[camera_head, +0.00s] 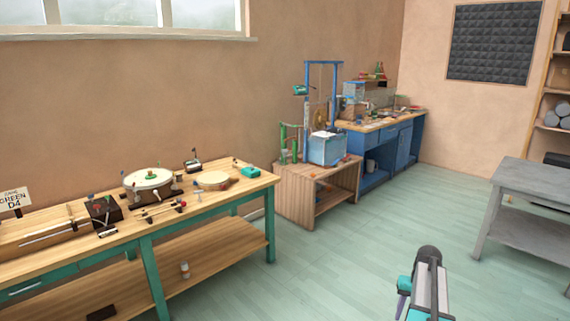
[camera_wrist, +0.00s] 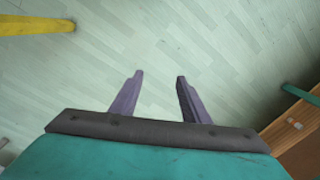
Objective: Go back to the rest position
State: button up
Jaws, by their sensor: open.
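My gripper (camera_wrist: 158,78) shows in the wrist view with its two purple fingers apart and nothing between them. It points at the pale green plank floor (camera_wrist: 215,45). In the head view my arm rises at the lower right over open floor, and a purple finger (camera_head: 401,306) shows beside it, low in the picture. The gripper is well clear of the tables and touches nothing that I can see.
A green-legged wooden workbench (camera_head: 235,196) with a drum (camera_head: 148,179) and several small tools stands at the left. A wooden stand (camera_head: 290,180) and a blue bench (camera_head: 400,158) stand at the back. A grey table (camera_head: 535,178) is at the right. Floor between them is clear.

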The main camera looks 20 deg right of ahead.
jog(key=s+a+f+n+g, duration=0.1)
jog(key=a+f+n, duration=0.1)
jog(key=a+f, duration=0.65)
jog(key=a+f+n+g+y, duration=0.1)
jog(key=a+f, duration=0.3)
jog(key=a, duration=0.9)
jog(key=s+a+f+n+g, duration=0.1)
jog(key=a+f+n+g, duration=0.1)
jog(key=a+f, duration=0.6)
jog(key=s+a+f+n+g+h, duration=0.1)
jog(key=s+a+f, duration=0.3)
jog(key=s+a, duration=0.5)
jog(key=s+a+f+n+g, duration=0.1)
jog(key=s+a+f, duration=0.2)
jog(key=s+a, duration=0.6)
jog(key=shift+s+a+f+h, duration=0.15)
jog(key=shift+s+f+h, duration=0.25)
jog(key=shift+s, duration=1.45)
jog(key=shift+c, duration=1.4)
